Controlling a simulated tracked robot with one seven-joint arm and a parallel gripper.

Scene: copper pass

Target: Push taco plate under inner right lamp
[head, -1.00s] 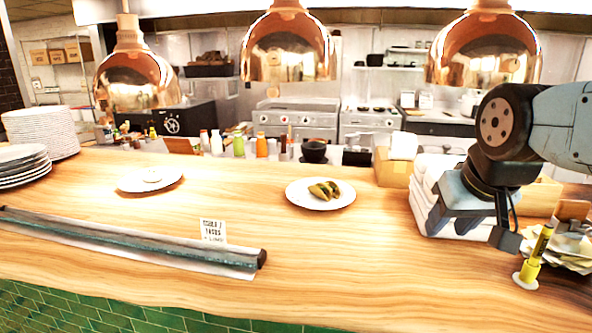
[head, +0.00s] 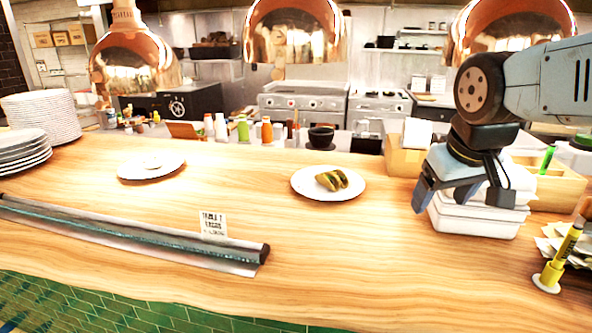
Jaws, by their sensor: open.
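The taco plate (head: 303,190) is a round white plate with two green-filled tacos (head: 333,180) on it. It lies flat on the wooden counter, a little right of the picture's middle. Three copper lamps hang above the counter: left (head: 133,62), middle (head: 292,32) and right (head: 508,28). In the picture the plate shows below and slightly right of the middle lamp. I cannot tell which is the inner right one. My gripper (head: 462,198) is open and empty, fingers pointing down, right of the plate and apart from it, in front of white containers.
White stacked containers (head: 472,222) stand behind my gripper. Another plate (head: 150,168) lies left. Plate stacks (head: 42,118) stand far left. A ticket rail (head: 130,236) with a card (head: 213,224) runs along the front left. A yellow marker (head: 560,262) stands at right. Counter between plate and gripper is clear.

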